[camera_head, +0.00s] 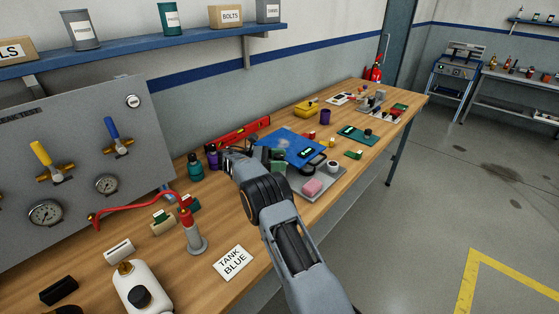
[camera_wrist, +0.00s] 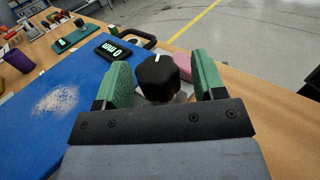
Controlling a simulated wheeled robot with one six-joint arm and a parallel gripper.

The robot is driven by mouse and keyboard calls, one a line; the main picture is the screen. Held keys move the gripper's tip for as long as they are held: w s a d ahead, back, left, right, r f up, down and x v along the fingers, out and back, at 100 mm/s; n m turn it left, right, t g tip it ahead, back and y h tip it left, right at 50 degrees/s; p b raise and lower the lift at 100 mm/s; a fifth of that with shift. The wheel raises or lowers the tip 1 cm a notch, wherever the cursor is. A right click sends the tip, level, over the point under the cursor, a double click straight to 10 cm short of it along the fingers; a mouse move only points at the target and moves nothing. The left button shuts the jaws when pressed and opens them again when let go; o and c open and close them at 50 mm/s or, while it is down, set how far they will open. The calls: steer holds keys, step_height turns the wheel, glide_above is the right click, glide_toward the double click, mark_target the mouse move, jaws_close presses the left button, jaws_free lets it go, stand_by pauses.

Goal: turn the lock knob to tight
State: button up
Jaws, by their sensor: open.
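A black lock knob (camera_wrist: 157,78) with a white mark at its top edge shows in the wrist view. It sits between the two green finger pads of my gripper (camera_wrist: 163,82). My gripper is open, with a visible gap at the right pad and a smaller one at the left. I cannot tell whether the left pad touches the knob. In the head view my gripper (camera_head: 275,158) is over the bench near the blue mat, and the knob is hidden or too small to make out. No tight label can be read.
A blue mat (camera_wrist: 75,85) with pale powder lies left of the knob. A black display (camera_wrist: 117,48) reading 0 mm and a pink block (camera_head: 312,187) are close by. A purple cup (camera_head: 325,117) stands farther along the bench. Bare wood (camera_wrist: 255,105) lies to the right.

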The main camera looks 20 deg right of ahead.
mark_target(279, 156)
steer(key=shift+r+p, duration=0.45)
steer(key=shift+r, duration=0.15)
step_height(279, 156, up, 3)
steer(key=shift+a+f+p, duration=0.1)
steer(key=shift+p, duration=0.85)
steer(key=s+a+r+p, duration=0.2)
steer(key=s+r+p, duration=0.1)
steer(key=s+r, duration=0.6)
steer(key=s, duration=0.4)
steer(key=shift+s+a, duration=0.3)
steer(key=shift+s, duration=0.05)
